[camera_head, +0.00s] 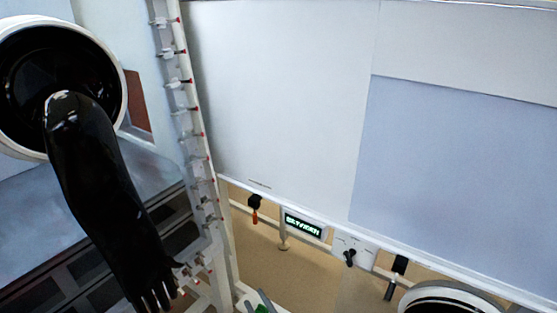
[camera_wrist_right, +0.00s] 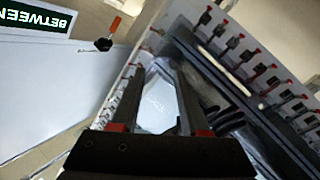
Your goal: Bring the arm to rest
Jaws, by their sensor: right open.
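My right gripper (camera_wrist_right: 160,72) shows in the right wrist view as two dark fingers with red marks at their bases. The fingers stand apart with a clear gap between them, and I see nothing gripped. A pale flat-faced shape (camera_wrist_right: 157,104) shows through the gap; I cannot tell how far beyond the fingers it lies. In the head view I cannot clearly make out the right gripper. My left gripper is in neither view.
A black glove (camera_head: 95,190) hangs from a round port (camera_head: 120,85) at the left. A white post (camera_head: 190,110) with red-tipped fittings stands beside it. Large pale panels (camera_head: 280,90) fill the right. Below are a lit display (camera_head: 303,226) and a switch box (camera_head: 354,247).

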